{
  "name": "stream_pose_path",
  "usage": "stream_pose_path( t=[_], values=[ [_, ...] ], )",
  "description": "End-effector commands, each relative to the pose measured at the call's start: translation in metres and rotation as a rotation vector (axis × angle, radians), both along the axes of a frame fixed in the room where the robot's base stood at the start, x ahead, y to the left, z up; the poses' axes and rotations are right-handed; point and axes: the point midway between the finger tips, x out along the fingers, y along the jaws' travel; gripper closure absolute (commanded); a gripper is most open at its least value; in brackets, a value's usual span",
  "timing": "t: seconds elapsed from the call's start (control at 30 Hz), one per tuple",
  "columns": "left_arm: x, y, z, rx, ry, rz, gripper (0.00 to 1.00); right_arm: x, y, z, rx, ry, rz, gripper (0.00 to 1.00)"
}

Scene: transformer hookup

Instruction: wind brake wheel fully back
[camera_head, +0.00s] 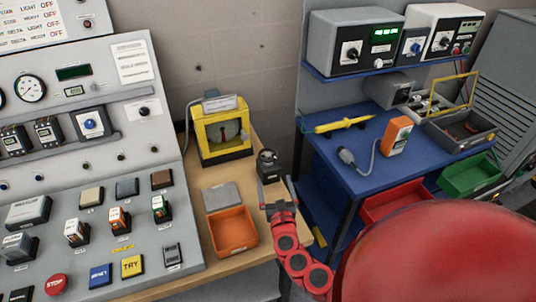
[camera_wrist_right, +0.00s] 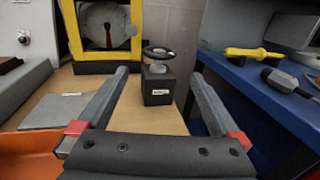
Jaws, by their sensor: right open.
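The brake wheel (camera_wrist_right: 158,53) is a small dark handwheel on top of a black block (camera_wrist_right: 158,87) with a white label. In the head view the wheel (camera_head: 267,156) stands on the wooden bench near its right edge. My right gripper (camera_wrist_right: 158,82) is open, its two grey fingers apart and pointing toward the block, with nothing between them. In the head view my right gripper (camera_head: 275,192) is just in front of the block and hides part of it. Whether the fingers touch the block cannot be told. My left gripper is not in view.
A yellow-framed device (camera_head: 222,134) stands behind and left of the wheel. A grey plate (camera_head: 222,195) and an orange tray (camera_head: 232,231) lie on the bench left of my right gripper. A blue table (camera_head: 345,175) with tools is to the right. A control panel fills the left.

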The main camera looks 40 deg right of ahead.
Motion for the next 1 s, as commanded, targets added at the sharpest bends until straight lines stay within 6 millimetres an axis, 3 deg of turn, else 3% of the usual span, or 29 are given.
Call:
stream_pose_path(
  t=[0.3,0.6,1.0],
  values=[
    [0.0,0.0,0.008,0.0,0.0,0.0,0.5,0.058,-0.029,0.004,0.0,-0.006,-0.004,0.0],
    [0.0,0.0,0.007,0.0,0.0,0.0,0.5,0.102,-0.051,0.001,0.001,-0.004,-0.004,0.0],
    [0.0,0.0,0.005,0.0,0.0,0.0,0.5,0.121,-0.059,0.0,0.001,0.0,0.0,0.0]
  ],
)
